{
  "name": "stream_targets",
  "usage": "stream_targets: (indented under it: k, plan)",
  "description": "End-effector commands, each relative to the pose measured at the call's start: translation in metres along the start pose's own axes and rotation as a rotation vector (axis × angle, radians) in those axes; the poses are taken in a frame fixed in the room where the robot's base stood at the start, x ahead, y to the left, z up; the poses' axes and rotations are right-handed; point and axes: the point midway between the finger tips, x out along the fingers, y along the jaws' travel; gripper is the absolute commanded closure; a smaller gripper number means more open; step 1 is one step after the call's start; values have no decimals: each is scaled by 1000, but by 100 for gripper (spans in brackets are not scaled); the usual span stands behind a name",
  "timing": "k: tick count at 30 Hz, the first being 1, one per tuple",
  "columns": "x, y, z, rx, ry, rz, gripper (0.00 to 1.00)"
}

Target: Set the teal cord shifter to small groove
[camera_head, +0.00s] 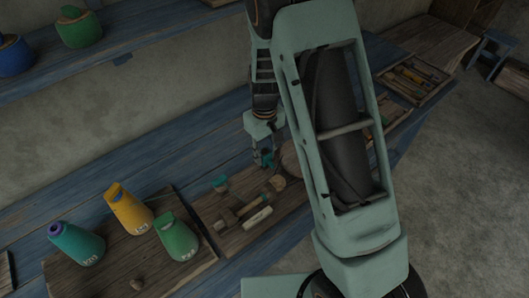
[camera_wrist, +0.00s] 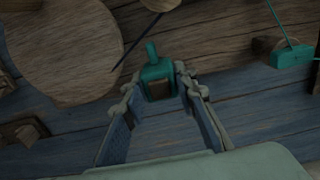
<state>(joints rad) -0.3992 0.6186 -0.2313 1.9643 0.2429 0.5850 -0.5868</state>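A teal block with a small upright lever (camera_wrist: 157,70) and a brown lower face lies between my fingertips in the wrist view. My gripper (camera_wrist: 159,84) is open, with one finger on each side of it; whether either finger touches it is hard to tell. A second teal block (camera_wrist: 290,57) with a teal cord running up from it lies to the right, beside a wooden piece. I cannot tell for sure which is the cord shifter, and no groove is clear. In the head view my gripper (camera_head: 264,160) points down over the bench, with teal (camera_head: 267,157) at its tips.
A wooden board (camera_head: 240,238) with tools lies on the blue bench near my gripper; a teal piece (camera_head: 220,184) is at its far edge. Teal (camera_head: 76,243), yellow (camera_head: 128,208) and green (camera_head: 176,237) bottles stand left. A round wooden disc (camera_wrist: 62,45) is left of my fingers.

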Motion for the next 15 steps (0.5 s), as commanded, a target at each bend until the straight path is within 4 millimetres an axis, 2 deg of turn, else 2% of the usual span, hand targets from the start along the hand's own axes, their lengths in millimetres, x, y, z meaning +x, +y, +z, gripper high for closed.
stream_targets:
  k: [1, 6, 12, 15]
  plan:
    - [0, 0, 0, 0, 0, 0, 82]
    - [0, 0, 0, 0, 0, 0, 100]
    - [-1, 0, 0, 0, 0, 0, 100]
    - [-9, 0, -1, 0, 3, 0, 100]
